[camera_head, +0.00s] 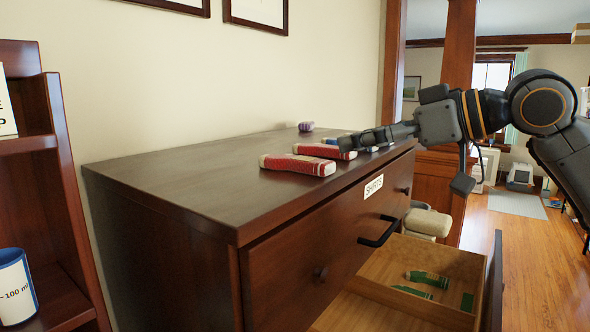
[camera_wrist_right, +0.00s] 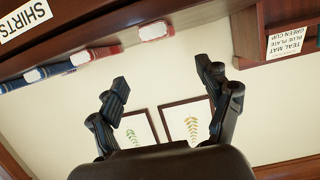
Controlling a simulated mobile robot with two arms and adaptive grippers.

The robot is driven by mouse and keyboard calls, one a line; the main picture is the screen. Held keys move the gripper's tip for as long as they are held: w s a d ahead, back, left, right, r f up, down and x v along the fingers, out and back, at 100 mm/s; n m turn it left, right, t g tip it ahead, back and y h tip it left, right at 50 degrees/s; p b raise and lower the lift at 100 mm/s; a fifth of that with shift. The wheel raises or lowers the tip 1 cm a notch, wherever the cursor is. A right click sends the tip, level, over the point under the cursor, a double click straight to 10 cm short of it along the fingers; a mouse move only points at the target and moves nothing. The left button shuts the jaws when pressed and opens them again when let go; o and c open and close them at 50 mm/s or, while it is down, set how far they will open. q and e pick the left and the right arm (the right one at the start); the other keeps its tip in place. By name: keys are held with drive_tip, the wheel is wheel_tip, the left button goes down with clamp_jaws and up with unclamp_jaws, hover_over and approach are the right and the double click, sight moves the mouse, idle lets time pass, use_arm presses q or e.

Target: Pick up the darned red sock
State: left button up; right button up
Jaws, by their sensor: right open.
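Two red socks lie rolled or folded on top of the dark wooden dresser (camera_head: 200,190). The nearer red sock (camera_head: 297,164) has pale ends; the other red sock (camera_head: 322,151) lies behind it. I cannot tell which is darned. In the right wrist view, red socks show at the dresser edge, one at centre (camera_wrist_right: 157,30) and one left of it (camera_wrist_right: 95,53), with white end patches. My right gripper (camera_head: 352,142) reaches in from the right above the socks, apart from the nearer red one. It is open and empty in its wrist view (camera_wrist_right: 165,85). My left gripper is out of view.
Blue socks (camera_head: 331,140) lie beside the red ones, partly hidden by my gripper. A small purple roll (camera_head: 305,127) sits at the back. Below, an open drawer (camera_head: 400,318) holds green socks (camera_head: 427,279). A shelf (camera_head: 45,190) stands at left. The dresser's left top is clear.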

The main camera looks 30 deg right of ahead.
drive_tip(key=p, duration=0.3)
approach(297, 158)
drive_tip(key=w, duration=0.3)
drive_tip(key=shift+a, duration=0.4)
drive_tip(key=shift+w+a+f, duration=0.2)
drive_tip(key=shift+w+f, duration=0.05)
drive_tip(key=shift+w, duration=0.2)
drive_tip(key=x, duration=0.1)
drive_tip(key=p+x, duration=0.1)
drive_tip(key=x, duration=0.1)
drive_tip(key=p+x, duration=0.1)
drive_tip(key=shift+a+f, duration=0.3)
drive_tip(key=shift+w+f, duration=0.1)
drive_tip(key=shift+w, duration=0.05)
drive_tip(key=shift+c, duration=1.3)
drive_tip(key=c, duration=0.8)
